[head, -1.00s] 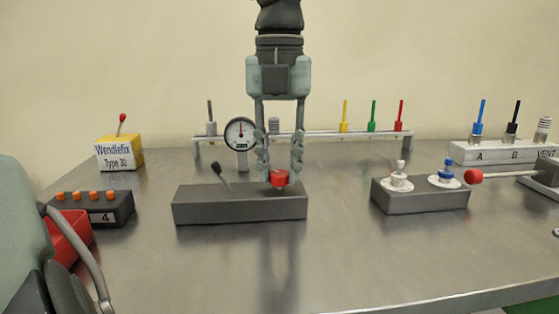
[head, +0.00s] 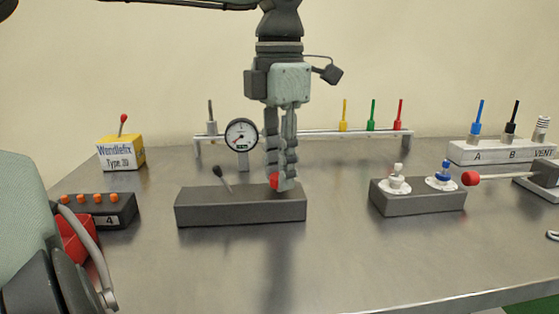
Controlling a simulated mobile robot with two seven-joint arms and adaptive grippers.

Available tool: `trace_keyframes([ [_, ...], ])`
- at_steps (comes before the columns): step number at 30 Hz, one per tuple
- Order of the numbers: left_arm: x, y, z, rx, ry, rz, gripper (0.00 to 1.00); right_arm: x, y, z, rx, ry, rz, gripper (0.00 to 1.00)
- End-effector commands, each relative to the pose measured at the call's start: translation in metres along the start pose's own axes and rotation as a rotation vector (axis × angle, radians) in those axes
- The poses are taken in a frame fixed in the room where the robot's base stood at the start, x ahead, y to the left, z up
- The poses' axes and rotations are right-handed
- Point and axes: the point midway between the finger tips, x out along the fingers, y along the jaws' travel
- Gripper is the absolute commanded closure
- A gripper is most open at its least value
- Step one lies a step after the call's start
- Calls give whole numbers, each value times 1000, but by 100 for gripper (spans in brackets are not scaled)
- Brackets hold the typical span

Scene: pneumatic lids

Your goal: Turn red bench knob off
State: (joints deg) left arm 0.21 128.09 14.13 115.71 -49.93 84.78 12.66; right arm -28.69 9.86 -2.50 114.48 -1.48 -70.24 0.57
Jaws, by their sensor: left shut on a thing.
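The red bench knob (head: 274,181) sits on top of a dark grey block (head: 240,210) near the middle of the bench. My left gripper (head: 281,182) comes down from above and is shut on the red knob. Its fingers hide most of the knob, so only its left part shows. A black lever (head: 222,178) stands tilted on the same block, left of the knob. My right gripper is not in view.
A pressure gauge (head: 241,133) stands behind the block. A grey block with white and blue knobs (head: 418,201) lies to the right, near a red-tipped rod (head: 472,179). A yellow box (head: 121,153) and a button box (head: 97,210) are left. The front bench is clear.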

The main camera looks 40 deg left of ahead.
Motion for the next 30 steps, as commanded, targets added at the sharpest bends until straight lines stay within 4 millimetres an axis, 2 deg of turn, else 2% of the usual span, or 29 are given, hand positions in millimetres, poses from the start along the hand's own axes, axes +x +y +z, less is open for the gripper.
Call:
trace_keyframes([
  [6,-2,0,0,178,-1,0,100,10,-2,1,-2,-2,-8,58],
  [15,-1,0,0,345,-2,1,100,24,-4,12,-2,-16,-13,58],
  [30,-1,0,0,413,-2,2,100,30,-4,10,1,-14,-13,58],
])
